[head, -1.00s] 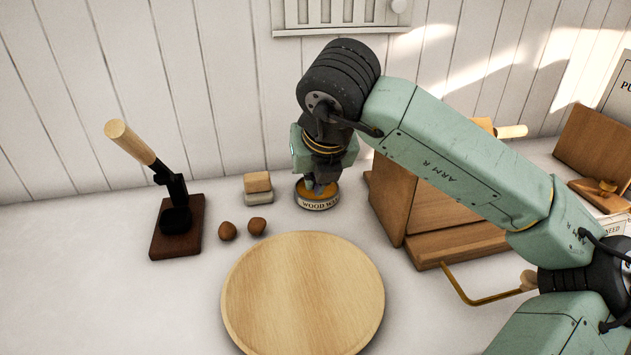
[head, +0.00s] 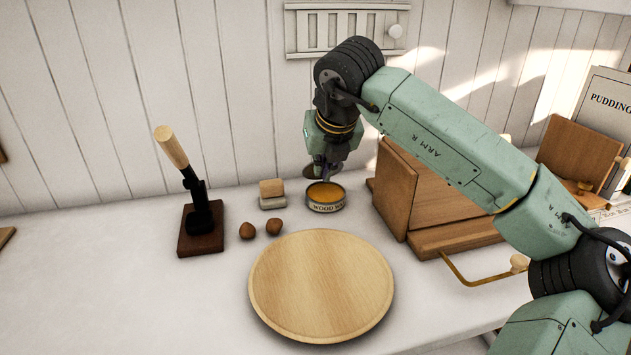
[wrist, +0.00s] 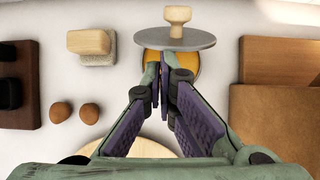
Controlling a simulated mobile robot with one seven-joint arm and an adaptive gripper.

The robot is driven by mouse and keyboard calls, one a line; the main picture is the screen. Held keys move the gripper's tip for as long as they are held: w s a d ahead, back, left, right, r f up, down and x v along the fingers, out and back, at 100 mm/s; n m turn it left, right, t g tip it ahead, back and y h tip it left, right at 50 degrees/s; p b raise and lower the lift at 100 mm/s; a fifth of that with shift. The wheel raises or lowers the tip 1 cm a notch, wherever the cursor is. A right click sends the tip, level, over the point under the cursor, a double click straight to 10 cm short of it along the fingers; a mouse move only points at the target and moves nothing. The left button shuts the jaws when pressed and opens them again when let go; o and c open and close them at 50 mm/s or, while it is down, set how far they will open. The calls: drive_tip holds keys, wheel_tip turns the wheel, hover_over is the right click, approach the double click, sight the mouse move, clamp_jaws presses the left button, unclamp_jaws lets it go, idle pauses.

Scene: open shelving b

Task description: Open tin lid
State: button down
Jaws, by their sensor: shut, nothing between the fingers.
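The tin (head: 326,208) has a label reading "WOOD W…" and stands on the white counter. It is uncovered, with amber contents (head: 322,192) showing; they also show in the wrist view (wrist: 190,66). The lid is a grey disc (wrist: 150,41) with a pale wooden knob (wrist: 177,20), at the tin's far side. In the head view the lid (head: 312,172) appears dark, raised and tilted behind the tin, partly hidden by my gripper. My gripper (head: 327,177) is shut and empty, its fingertips (wrist: 165,78) over the tin and near the lid. I cannot tell whether they touch the lid.
A wooden box (head: 428,205) stands close right of the tin. A sponge-like block (head: 272,193) and two brown nuts (head: 260,229) lie left. A round wooden board (head: 320,285) lies in front. A wooden-handled press (head: 200,215) stands further left.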

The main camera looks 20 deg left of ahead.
drive_tip(key=w+a+r+g+h+p, duration=0.1)
drive_tip(key=p, duration=0.1)
drive_tip(key=w+a+r+g+p, duration=0.1)
drive_tip(key=w+p, duration=0.1)
drive_tip(key=p, duration=0.1)
drive_tip(key=shift+r+g+h+p, duration=0.3)
drive_tip(key=shift+g+h, duration=0.1)
drive_tip(key=shift+w+a+p, duration=0.5)
drive_tip(key=shift+w+p, duration=0.1)
drive_tip(key=shift+w, duration=0.2)
drive_tip(key=shift+r, duration=0.2)
drive_tip(key=shift+r+p, duration=0.65)
drive_tip(key=shift+r, duration=0.05)
